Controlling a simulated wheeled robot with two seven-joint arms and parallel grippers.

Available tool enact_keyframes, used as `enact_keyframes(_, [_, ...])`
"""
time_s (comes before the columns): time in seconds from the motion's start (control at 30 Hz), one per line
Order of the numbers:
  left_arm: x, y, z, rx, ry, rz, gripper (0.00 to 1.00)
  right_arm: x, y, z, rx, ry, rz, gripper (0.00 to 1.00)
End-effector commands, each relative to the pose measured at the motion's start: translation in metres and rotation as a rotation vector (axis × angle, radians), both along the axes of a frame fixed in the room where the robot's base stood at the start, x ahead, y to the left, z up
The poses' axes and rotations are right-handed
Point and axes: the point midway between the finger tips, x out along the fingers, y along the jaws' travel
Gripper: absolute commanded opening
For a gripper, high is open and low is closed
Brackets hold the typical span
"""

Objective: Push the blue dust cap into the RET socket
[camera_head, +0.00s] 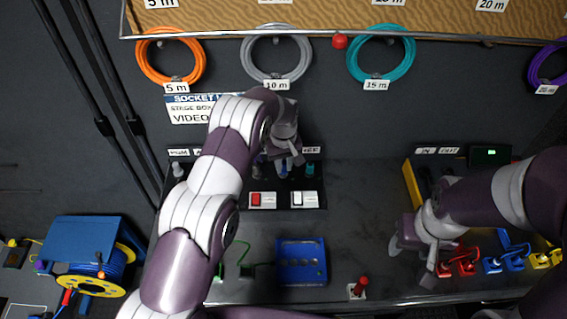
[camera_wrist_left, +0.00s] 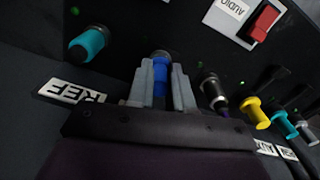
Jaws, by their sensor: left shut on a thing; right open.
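My left gripper (camera_head: 284,163) is at the socket panel (camera_head: 278,190) in the head view. In the left wrist view its two grey fingers (camera_wrist_left: 161,88) are shut on a blue cap (camera_wrist_left: 159,84). The far end of the cap is at a dark socket in the panel, in line with it; I cannot tell how deep it sits. The label for this socket is hidden behind the gripper, so RET cannot be read. My right gripper (camera_head: 413,262) is open and empty over the right part of the desk, left of the red connectors.
A teal plug (camera_wrist_left: 88,45) by the REF label (camera_wrist_left: 72,92) is beside the held cap. A black-and-purple plug (camera_wrist_left: 214,92) and a yellow plug (camera_wrist_left: 254,112) are on the other side. A blue box (camera_head: 302,262) and cable reel (camera_head: 92,262) stand nearer.

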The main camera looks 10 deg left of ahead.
Motion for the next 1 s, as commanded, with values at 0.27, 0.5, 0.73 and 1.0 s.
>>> enact_keyframes(0.27, [0.0,0.0,-0.005,0.0,0.0,0.0,0.43,0.0,0.0,-0.003,0.0,0.0,0.0,0.53])
enact_keyframes(0.5, [0.0,0.0,-0.005,0.0,0.0,0.0,0.5,0.0,0.0,-0.003,0.0,0.0,0.0,0.53])
enact_keyframes(0.73, [0.001,0.0,0.018,-0.001,-0.005,0.0,0.5,0.0,0.0,-0.012,0.0,0.0,0.0,0.53])
enact_keyframes(1.0, [-0.001,0.0,0.105,0.0,0.001,0.0,0.5,0.0,0.0,0.025,0.0,0.0,0.0,0.53])
